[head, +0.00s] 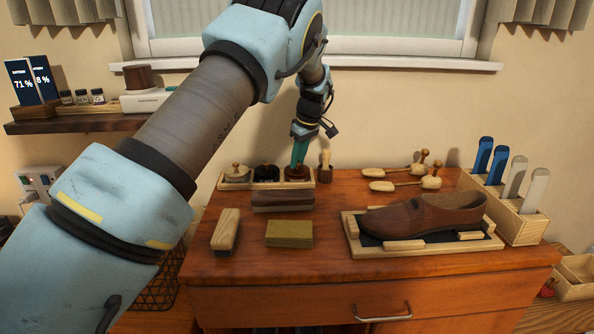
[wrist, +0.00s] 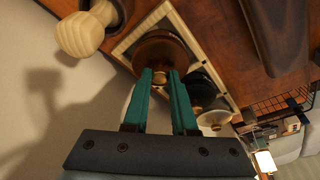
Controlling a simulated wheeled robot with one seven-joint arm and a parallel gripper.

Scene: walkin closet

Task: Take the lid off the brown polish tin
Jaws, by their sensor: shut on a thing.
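The brown polish tin (head: 297,174) stands at the right end of a light wooden tray (head: 262,186) at the back left of the dresser top. My gripper (head: 300,153) is directly above it, pointing down. In the wrist view the green fingertips (wrist: 160,76) are shut on the lid's small knob, with the round brown lid (wrist: 160,50) just beyond. I cannot tell whether the lid sits fully on the tin. A black tin (head: 266,171) and a white tin (head: 236,174) stand beside it in the tray.
A wooden-handled brush (head: 325,170) stands close right of the tray. A brown brush (head: 283,200) lies in front. A brown shoe (head: 425,216) rests on a wooden stand to the right. Shoe trees (head: 400,178) lie behind it. Bare wood shows between the tray and shoe.

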